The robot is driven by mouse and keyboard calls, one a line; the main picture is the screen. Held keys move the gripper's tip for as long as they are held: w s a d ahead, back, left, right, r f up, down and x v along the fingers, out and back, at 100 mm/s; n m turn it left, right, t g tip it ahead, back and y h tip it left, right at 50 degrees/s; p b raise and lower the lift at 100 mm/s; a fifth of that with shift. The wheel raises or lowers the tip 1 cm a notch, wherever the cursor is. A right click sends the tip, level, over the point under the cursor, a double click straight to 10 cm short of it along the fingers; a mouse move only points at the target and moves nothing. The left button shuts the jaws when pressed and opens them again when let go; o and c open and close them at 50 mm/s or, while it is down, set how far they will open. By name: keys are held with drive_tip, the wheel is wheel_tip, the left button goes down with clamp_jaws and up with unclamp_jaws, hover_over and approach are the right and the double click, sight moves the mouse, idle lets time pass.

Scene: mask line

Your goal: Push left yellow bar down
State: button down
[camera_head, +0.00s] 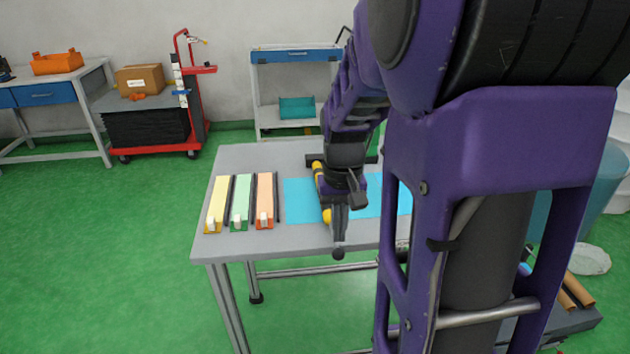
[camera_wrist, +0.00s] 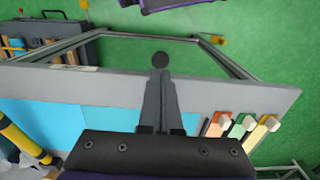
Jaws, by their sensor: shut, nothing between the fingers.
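The yellow bar (camera_head: 218,190) lies at the left end of the table, in a row with a green bar (camera_head: 241,192) and an orange bar (camera_head: 265,190). Each has a white block at its near end. In the wrist view the yellow bar (camera_wrist: 257,137) is at the right, partly cut off by my gripper body. My gripper (camera_head: 339,240) is shut and empty, right of the three bars near the table's front edge, apart from the yellow bar. Its fingers (camera_wrist: 160,90) point at a dark round piece in the wrist view. I cannot tell whether they touch it.
The grey table (camera_head: 240,157) carries blue mats (camera_head: 302,202). Dark strips lie between the bars. A red cart (camera_head: 160,150) and shelf (camera_head: 292,85) stand behind. My arm hides the table's right side.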

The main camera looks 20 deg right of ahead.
wheel_tip(320, 180, up, 8)
drive_tip(key=p, duration=0.6)
drive_tip(key=shift+p, duration=0.35)
